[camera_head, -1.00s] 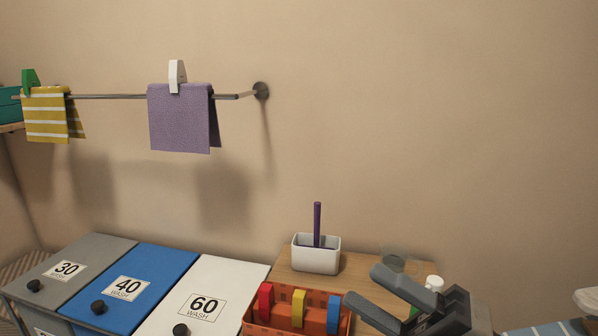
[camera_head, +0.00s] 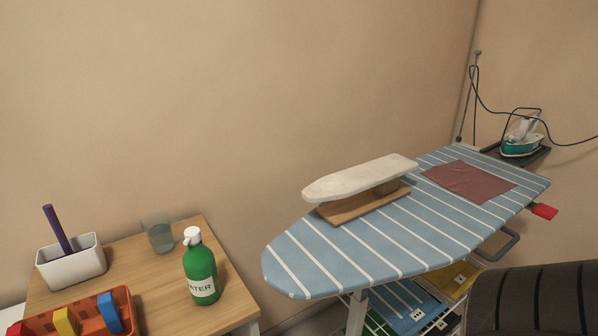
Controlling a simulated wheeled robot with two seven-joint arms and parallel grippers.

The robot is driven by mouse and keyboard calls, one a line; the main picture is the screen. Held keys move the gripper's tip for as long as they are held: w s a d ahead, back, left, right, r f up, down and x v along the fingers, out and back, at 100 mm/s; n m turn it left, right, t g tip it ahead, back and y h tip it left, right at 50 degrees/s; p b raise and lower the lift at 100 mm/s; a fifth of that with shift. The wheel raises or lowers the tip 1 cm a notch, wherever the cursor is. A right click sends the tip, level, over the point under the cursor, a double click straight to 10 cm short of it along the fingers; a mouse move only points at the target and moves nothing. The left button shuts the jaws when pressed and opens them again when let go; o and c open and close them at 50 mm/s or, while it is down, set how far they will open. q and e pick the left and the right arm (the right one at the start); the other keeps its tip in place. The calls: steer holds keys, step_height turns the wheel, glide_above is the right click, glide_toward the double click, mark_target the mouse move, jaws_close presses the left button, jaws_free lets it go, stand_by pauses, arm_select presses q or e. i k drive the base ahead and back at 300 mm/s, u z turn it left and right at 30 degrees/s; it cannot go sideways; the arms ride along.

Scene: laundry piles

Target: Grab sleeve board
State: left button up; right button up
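The sleeve board (camera_head: 360,177) is a small padded cream board on a wooden base (camera_head: 362,203). It stands upright on the blue-and-white striped ironing board (camera_head: 335,257), around its middle. Nothing touches its padded top. Neither of my grippers shows in the head view now, so I cannot see how they stand.
A dark red cloth (camera_head: 468,180) lies on the ironing board right of the sleeve board. An iron (camera_head: 521,136) with a cord sits at its far end. A wooden table (camera_head: 150,285) at left holds a green bottle (camera_head: 201,268), a glass (camera_head: 159,235), a white holder (camera_head: 72,264) and an orange basket (camera_head: 127,304).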

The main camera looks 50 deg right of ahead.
mark_target(360, 189)
steer(key=u, duration=1.75)
steer(key=k, duration=2.15)
steer(key=z, duration=1.15)
